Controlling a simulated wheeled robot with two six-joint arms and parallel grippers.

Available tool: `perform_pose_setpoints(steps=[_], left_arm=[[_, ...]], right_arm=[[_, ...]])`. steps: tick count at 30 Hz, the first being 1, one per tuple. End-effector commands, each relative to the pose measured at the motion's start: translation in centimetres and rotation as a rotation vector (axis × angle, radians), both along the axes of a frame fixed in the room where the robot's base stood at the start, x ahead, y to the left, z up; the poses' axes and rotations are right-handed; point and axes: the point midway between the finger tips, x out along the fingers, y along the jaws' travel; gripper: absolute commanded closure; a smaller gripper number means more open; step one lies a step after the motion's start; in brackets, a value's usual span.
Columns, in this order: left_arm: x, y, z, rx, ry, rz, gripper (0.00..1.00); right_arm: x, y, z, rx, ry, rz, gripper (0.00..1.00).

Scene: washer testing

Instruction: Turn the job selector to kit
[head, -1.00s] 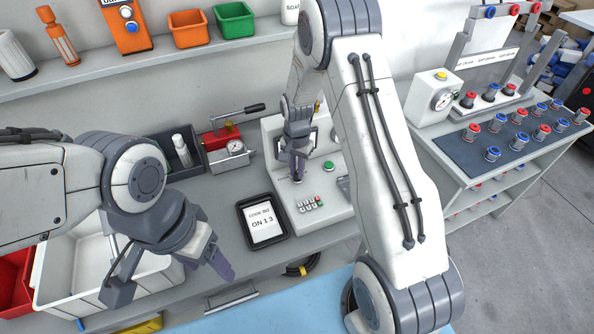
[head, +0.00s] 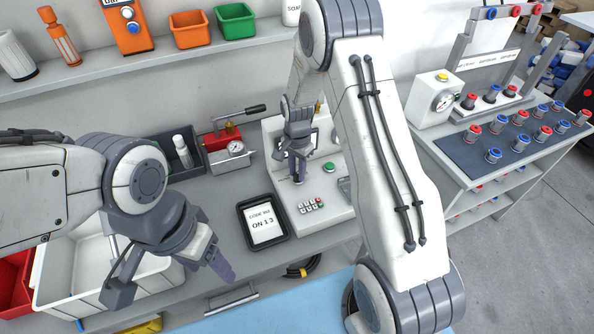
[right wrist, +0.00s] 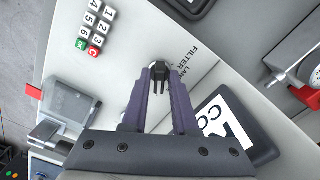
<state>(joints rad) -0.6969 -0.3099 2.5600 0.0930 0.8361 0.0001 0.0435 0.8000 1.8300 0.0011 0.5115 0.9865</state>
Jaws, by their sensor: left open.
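The job selector (right wrist: 160,76) is a small black knob on the pale sloping panel of the tester (head: 331,205). In the right wrist view it sits between the purple fingertips of my right gripper (right wrist: 161,72). The fingers lie close along both its sides, but I cannot tell whether they press on it. Printed labels lie beside the knob; one reads FILTER, and the rest are partly hidden. In the head view my right gripper (head: 298,170) points down at the panel and hides the knob. My left gripper (head: 220,268) is open and empty above the bench front.
A keypad (head: 312,206) and a green button (head: 329,167) are on the tester. A black-framed display (head: 263,222) reading ON 1 3 lies to its left.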

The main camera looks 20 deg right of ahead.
Motion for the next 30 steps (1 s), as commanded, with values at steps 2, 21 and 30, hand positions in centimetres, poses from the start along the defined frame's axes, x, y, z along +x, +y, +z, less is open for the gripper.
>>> perform_pose_setpoints(steps=[2,21,30], left_arm=[[0.0,0.0,0.0,0.000,0.000,0.000,0.34],[0.0,0.0,-1.3,0.000,0.000,-0.001,0.34],[0.0,0.0,-1.9,0.000,0.000,-0.001,0.34]], right_arm=[[0.0,0.0,0.0,0.001,-0.001,0.001,0.54],[0.1,0.0,5.4,0.000,-0.007,0.002,0.54],[0.1,0.0,9.9,0.000,-0.004,0.002,0.54]])
